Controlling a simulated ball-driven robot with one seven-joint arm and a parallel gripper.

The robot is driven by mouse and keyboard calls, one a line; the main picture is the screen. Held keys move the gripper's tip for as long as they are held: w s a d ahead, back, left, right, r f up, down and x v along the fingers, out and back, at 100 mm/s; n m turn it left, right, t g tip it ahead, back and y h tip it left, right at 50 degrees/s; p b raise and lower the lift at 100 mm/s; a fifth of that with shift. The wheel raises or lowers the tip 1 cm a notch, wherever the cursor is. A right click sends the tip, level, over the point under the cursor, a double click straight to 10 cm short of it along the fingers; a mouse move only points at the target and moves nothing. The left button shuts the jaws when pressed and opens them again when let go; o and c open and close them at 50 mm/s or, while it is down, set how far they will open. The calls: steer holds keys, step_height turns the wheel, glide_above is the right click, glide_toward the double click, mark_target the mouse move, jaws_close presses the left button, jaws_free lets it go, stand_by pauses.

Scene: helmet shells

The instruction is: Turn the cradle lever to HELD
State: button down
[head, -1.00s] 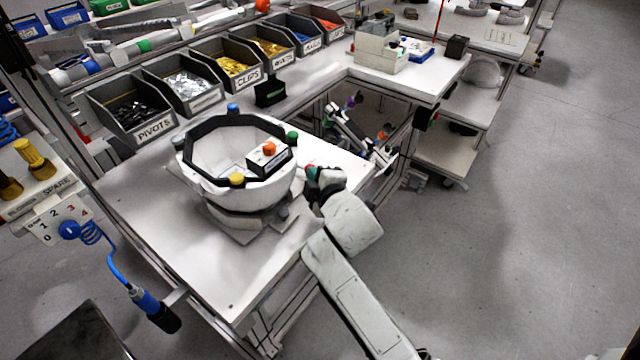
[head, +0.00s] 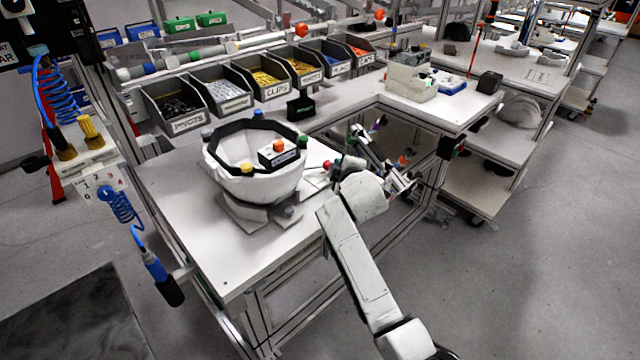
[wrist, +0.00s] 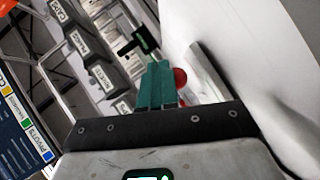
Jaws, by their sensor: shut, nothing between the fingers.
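The white helmet shell (head: 255,183) sits open side up in the cradle (head: 240,212) on the bench, with a black rim band carrying coloured knobs. A small red ball (head: 327,164), probably the lever's knob, shows just right of the shell. My gripper (head: 337,166) is beside it. In the wrist view, the teal fingers of my gripper (wrist: 157,72) are shut and empty. The red ball (wrist: 181,77) is close to their right side, partly hidden; I cannot tell if they touch. The white shell (wrist: 250,60) fills the right side there. No HELD marking is readable.
Labelled parts bins (head: 225,92) line the bench's back edge, with a small black holder (head: 300,106) before them. A grey box (head: 410,78) stands on the far bench. A blue coiled hose (head: 122,205) hangs at left. Open floor (head: 540,280) lies right.

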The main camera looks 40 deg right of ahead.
steer(key=shift+w+d, duration=0.5)
steer(key=shift+d, duration=0.1)
stand_by(1.4)
